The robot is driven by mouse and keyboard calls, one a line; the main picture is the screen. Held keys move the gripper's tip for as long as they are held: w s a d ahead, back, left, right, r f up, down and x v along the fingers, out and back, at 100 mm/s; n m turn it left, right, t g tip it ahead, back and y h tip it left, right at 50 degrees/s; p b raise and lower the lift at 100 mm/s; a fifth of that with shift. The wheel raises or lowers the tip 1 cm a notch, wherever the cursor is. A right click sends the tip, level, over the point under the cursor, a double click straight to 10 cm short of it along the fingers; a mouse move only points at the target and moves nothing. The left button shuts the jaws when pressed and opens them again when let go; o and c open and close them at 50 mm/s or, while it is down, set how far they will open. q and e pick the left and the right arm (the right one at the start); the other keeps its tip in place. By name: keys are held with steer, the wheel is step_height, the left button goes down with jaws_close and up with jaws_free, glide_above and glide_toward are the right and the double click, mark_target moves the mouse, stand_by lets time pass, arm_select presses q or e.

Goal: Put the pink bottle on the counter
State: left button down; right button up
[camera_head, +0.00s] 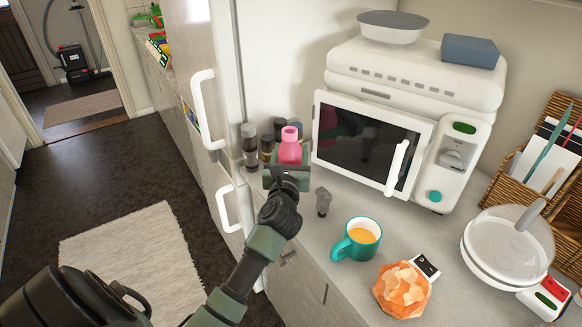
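The pink bottle (290,149) is upright at the left end of the counter (335,232), beside the microwave. Its lower part is hidden behind my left gripper (288,172). The gripper's dark green fingers are at the bottle's lower body, with the bottle rising above them. I cannot tell whether the fingers are closed on it, or whether its base touches the counter. My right gripper is out of view.
A small grey shaker (323,201), teal mug (357,240) and orange faceted object (402,290) stand in front of the microwave (370,145). White fridge handles (204,108) project at left.

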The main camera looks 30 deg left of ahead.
arm_select(q)
step_height(320, 180, down, 4)
steer(key=shift+f+b, duration=0.1)
steer(key=shift+b, duration=0.45)
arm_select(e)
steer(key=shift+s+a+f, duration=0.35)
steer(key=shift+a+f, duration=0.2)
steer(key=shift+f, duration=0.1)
arm_select(q)
steer(key=shift+c, duration=2.4)
jaws_free()
steer(key=shift+f, duration=0.15)
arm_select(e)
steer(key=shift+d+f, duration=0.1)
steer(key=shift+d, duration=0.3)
